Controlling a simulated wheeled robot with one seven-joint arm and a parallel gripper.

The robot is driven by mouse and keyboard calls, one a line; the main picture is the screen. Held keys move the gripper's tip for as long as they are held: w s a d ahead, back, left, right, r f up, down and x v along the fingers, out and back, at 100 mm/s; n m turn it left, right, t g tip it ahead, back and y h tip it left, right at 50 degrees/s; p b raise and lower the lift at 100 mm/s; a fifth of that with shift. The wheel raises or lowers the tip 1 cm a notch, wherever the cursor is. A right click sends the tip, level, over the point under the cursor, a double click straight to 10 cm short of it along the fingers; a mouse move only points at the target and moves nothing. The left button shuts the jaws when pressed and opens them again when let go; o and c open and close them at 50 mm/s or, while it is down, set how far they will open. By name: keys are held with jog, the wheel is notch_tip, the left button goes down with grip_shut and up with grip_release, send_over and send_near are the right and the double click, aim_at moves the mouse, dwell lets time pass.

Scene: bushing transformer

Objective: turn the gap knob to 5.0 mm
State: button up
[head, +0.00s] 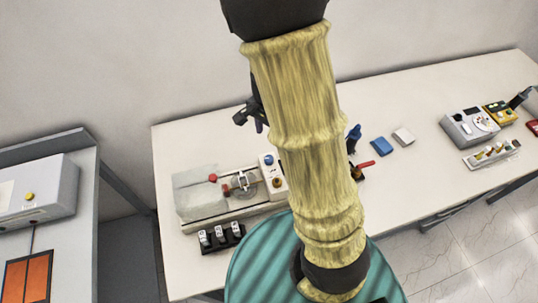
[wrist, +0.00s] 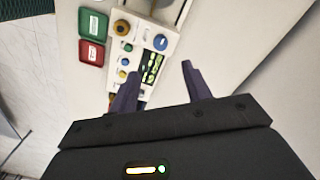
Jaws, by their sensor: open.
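The light control panel (wrist: 142,45) of the tester carries an amber knob (wrist: 122,27), a blue round knob (wrist: 160,41), small buttons and a lit green display (wrist: 153,67). Labels are too small to read, so I cannot tell which knob sets the gap. A brownish round part (wrist: 113,100) is partly hidden behind the left finger. In the head view the panel's blue knob (head: 268,160) and brown knob (head: 277,182) show beside my arm. My gripper (wrist: 160,82) is open and empty, its fingers apart. It also shows in the head view (head: 252,116), partly behind my arm.
The tester's grey body (head: 200,193) with red terminals stands left of the panel. A dark rack (head: 221,238) with several bottles is in front. A green box (wrist: 93,24) and a red box (wrist: 90,52) lie beside the panel.

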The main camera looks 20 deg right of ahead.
aim_at(269, 158)
notch_tip(269, 158, down, 13)
jog(key=shift+w+r, duration=0.1)
jog(key=shift+r, duration=0.1)
dwell(0.3)
jog(key=c, duration=1)
